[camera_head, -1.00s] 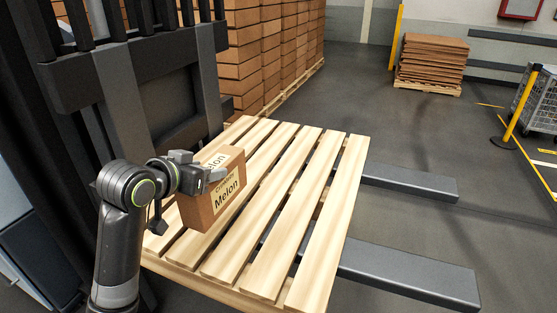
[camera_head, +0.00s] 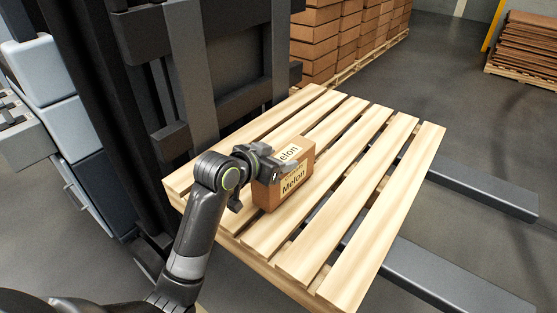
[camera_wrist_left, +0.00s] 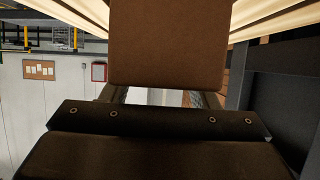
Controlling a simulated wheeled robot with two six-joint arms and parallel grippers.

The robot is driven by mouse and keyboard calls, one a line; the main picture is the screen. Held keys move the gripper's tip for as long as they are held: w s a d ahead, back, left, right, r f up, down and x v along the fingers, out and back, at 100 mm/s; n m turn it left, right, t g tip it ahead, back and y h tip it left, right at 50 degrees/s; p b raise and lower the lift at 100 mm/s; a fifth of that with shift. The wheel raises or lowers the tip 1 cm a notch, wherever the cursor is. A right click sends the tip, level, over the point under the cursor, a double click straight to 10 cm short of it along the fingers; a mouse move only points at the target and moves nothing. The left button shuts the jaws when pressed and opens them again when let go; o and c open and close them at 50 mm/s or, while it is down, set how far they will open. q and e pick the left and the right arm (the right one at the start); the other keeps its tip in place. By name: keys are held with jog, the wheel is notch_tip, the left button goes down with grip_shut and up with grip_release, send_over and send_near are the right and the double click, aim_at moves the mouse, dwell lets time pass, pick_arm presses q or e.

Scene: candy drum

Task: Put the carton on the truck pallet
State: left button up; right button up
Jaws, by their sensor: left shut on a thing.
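The brown carton (camera_head: 291,187), with a pale label reading "Melon", is at the near left part of the slatted wooden pallet (camera_head: 345,212). The pallet lies on the dark forks of the truck (camera_head: 480,190). My left gripper (camera_head: 283,167) is shut on the carton from its left side. I cannot tell whether the carton's underside touches the slats. In the left wrist view, the carton's plain brown face (camera_wrist_left: 168,45) fills the upper middle, close to the gripper. My right gripper is not in view.
The truck's dark mast and carriage (camera_head: 215,80) stand behind the pallet on the left. Stacks of brown boxes (camera_head: 330,40) stand at the back, with a pile of flat boards (camera_head: 525,45) at the far right. Most of the pallet is bare.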

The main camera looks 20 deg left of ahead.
pick_arm(q)
jog(key=shift+f, duration=0.4)
jog(key=o, duration=1.6)
jog(key=shift+s, duration=0.1)
jog(key=shift+o, duration=0.2)
jog(key=v, duration=1.2)
